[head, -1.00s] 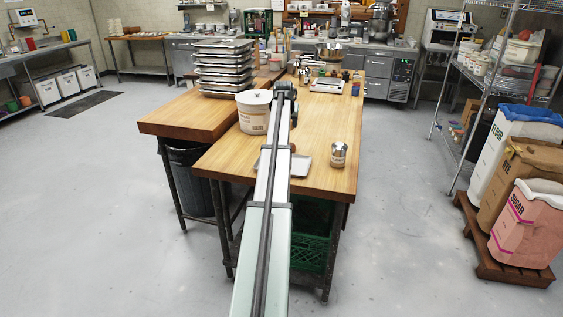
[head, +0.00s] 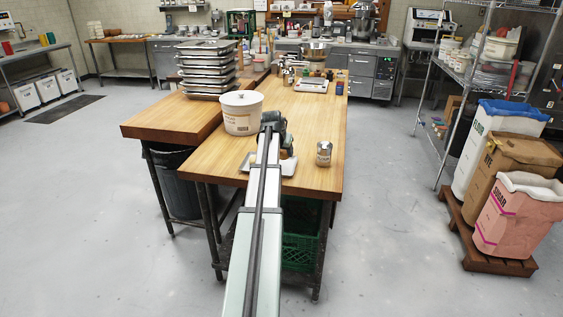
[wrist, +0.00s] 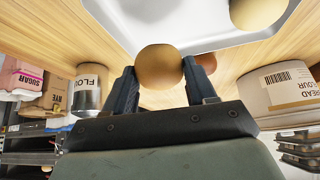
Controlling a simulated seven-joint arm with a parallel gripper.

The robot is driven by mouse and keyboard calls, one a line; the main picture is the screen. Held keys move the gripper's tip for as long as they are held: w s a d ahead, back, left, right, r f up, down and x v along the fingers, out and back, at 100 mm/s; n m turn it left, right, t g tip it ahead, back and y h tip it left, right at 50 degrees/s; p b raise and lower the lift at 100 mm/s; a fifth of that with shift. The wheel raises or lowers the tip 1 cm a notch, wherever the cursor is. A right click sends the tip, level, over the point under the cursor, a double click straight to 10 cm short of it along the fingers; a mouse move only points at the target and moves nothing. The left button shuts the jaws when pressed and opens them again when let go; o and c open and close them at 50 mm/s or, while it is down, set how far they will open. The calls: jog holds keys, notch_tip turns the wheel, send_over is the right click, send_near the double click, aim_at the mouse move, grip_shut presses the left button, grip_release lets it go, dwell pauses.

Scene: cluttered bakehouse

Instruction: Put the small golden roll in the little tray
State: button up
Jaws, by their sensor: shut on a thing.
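In the wrist view my gripper (wrist: 160,85) is shut on a small golden-brown roll (wrist: 160,67), one finger on each side. The little pale tray (wrist: 190,28) lies past the roll, and the roll overlaps its rim in the picture; I cannot tell the gap. A tan rounded piece (wrist: 257,10) shows over the tray, cut off by the picture edge. In the head view the tray (head: 248,163) is partly hidden behind my arm. My gripper's fingers and the held roll are not clear there.
A flour tin (head: 324,154) stands right of the tray on the wooden table (head: 215,160). A white bread flour bucket (head: 241,113) stands behind, to the left. An orange-brown object (wrist: 207,62) shows behind one finger. Stacked trays (head: 208,72) stand farther back.

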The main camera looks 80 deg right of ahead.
aim_at(283, 168)
jog(key=shift+f, duration=2.35)
jog(key=o, duration=0.5)
jog(key=shift+f, duration=0.1)
jog(key=v, duration=1.2)
